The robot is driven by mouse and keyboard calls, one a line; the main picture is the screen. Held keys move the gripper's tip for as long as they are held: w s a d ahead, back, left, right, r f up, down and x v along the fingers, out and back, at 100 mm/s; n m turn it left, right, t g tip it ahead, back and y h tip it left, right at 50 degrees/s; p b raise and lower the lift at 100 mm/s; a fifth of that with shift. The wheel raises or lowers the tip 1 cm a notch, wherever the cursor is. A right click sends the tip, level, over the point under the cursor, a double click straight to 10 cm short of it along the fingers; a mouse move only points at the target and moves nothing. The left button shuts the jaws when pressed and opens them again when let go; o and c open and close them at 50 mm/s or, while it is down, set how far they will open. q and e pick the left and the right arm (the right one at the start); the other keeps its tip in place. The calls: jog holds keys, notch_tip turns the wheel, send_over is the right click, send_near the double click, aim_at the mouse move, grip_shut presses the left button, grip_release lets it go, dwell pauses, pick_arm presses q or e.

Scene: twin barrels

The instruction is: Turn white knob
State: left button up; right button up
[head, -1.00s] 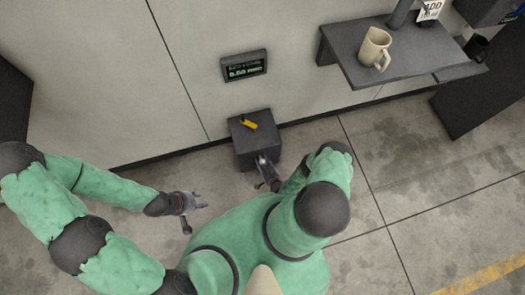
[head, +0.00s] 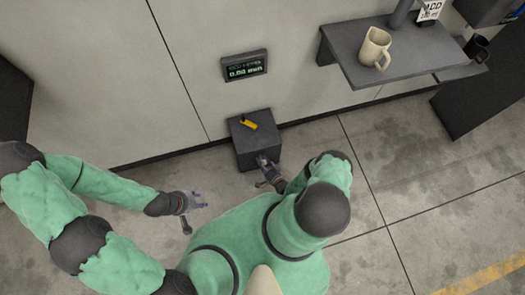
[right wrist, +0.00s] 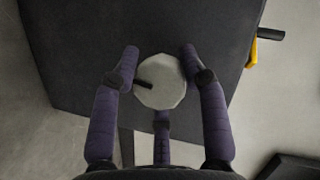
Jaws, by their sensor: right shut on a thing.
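The white knob (right wrist: 160,82) is a faceted, pale disc with a dark pointer mark on the face of a dark grey box (head: 255,138). In the right wrist view the pointer reaches from the knob's middle to its left edge. My right gripper (head: 264,162) is at the front of the box, shut on the knob; its fingers also show on both sides of it in the right wrist view (right wrist: 160,62). My left gripper (head: 202,202) is open and empty, in the air left of the box.
A yellow lever (head: 248,124) lies on top of the box. A small display (head: 244,66) is on the wall above. The floor around the box is clear.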

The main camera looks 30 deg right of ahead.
jog(key=shift+w+d+r, duration=0.25)
jog(key=shift+w+d, duration=0.05)
jog(key=o, duration=1.1)
jog(key=shift+a, duration=0.1)
jog(key=shift+s+f, duration=0.1)
jog(key=shift+s, duration=0.05)
jog(key=shift+s, duration=0.15)
jog(key=shift+s, duration=0.3)
jog(key=v, duration=1.1)
jog(key=shift+a, duration=0.1)
